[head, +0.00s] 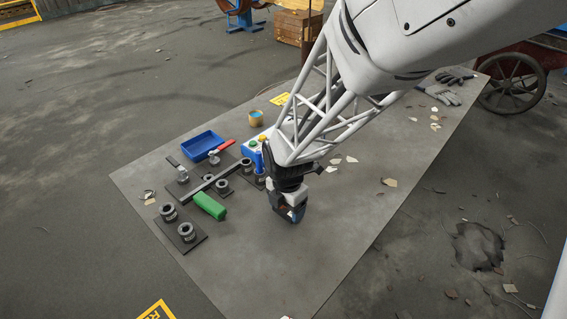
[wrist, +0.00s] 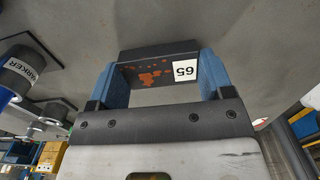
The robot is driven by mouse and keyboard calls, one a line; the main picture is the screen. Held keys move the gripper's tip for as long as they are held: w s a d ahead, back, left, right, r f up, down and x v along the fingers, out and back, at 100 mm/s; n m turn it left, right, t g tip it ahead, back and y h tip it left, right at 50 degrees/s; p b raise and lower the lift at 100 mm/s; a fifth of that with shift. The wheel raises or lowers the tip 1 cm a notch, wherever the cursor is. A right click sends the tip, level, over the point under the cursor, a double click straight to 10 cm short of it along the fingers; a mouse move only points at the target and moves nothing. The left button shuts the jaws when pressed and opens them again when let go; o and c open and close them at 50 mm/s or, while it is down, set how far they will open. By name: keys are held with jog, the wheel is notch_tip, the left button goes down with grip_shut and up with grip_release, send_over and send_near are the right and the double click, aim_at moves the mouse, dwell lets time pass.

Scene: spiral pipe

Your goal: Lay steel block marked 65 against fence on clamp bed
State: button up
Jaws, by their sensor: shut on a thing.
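My gripper (head: 291,213) hangs over the bare table, right of the clamps and rings in the head view. In the wrist view its blue fingers (wrist: 166,85) are shut on the steel block (wrist: 150,75). The block is dark grey with orange rust patches and a white label reading 65. In the head view the block is mostly hidden by the gripper. The clamp bed appears to be the dark plates with toggle clamps (head: 183,176) left of my gripper. A long grey bar (head: 215,180) lies across them; I cannot tell whether it is the fence.
Dark rings on a plate (head: 203,239) stand at the front left. The table's front right is clear.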

notch_tip(320, 180, up, 2)
jog(key=shift+r, duration=0.25)
jog(key=shift+s+r, duration=0.15)
jog(key=shift+r, duration=0.2)
jog(key=s+d, duration=0.1)
jog(key=s, duration=0.4)
jog(key=s+d+r, duration=0.1)
jog(key=s+d, duration=0.1)
jog(key=s, duration=0.3)
jog(key=s+d, duration=0.1)
jog(key=s, duration=0.4)
jog(key=shift+d+r, duration=0.2)
jog(key=shift+d, duration=0.2)
jog(key=shift+w+a+m, duration=0.1)
jog(key=shift+m, duration=0.2)
